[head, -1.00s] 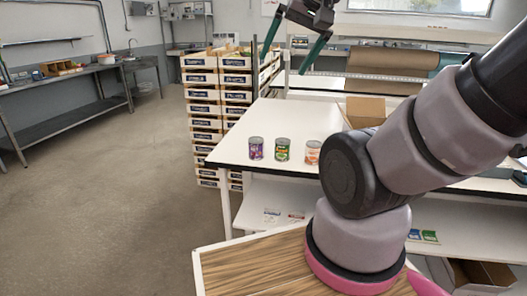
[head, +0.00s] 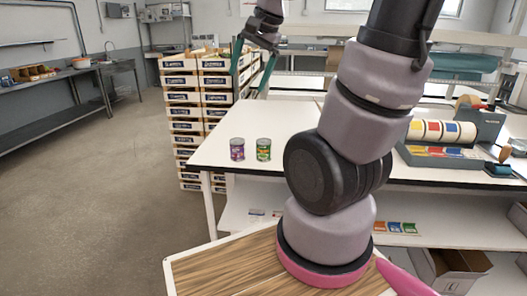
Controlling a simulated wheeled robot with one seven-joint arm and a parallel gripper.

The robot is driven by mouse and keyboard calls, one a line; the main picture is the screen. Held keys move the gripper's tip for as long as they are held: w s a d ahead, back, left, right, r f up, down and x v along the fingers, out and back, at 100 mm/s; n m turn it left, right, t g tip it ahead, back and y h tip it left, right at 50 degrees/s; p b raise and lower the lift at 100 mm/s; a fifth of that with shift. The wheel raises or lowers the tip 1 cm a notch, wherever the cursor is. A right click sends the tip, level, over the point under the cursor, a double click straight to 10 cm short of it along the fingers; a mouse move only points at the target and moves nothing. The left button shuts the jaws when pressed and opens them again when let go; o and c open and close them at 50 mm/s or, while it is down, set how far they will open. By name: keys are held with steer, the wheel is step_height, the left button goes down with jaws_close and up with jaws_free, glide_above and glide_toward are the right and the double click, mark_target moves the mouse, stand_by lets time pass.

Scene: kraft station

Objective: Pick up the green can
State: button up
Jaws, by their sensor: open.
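The green can (head: 263,150) stands upright on the white table (head: 216,150), near its left front edge, in the head view. A purple can (head: 237,149) stands upright just to its left, with a small gap between them. My gripper (head: 252,88) is up in the air above and behind the cans, with its two green fingers apart and pointing down. Nothing shows between the fingers. My arm covers the table to the right of the green can.
Stacked crates (head: 201,110) stand behind the table's left end. A rack of coloured label rolls (head: 440,132) sits on the table to the right. Under the tabletop is a shelf with small coloured packets (head: 395,227). The floor at left is clear.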

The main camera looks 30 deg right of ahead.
steer(key=w+d+f+m+g+h, duration=0.1)
steer(key=w+d+f+m+g, duration=0.1)
steer(key=w+d+f+m, duration=0.45)
steer(key=m+g+h, duration=0.1)
steer(key=m+g, duration=0.1)
steer(key=m, duration=0.1)
glide_above(263, 141)
steer(key=f, duration=1)
steer(key=shift+d+f, duration=0.2)
steer(key=shift+f, duration=0.1)
steer(key=shift+d+f, duration=0.1)
steer(key=shift+f, duration=0.2)
step_height(263, 141, down, 5)
steer(key=shift+r, duration=0.15)
steer(key=f, duration=0.5)
steer(key=shift+a+f, duration=0.25)
steer(key=shift+f, duration=0.1)
steer(key=c, duration=1.5)
steer(key=shift+r, duration=0.1)
steer(key=shift+c, duration=0.2)
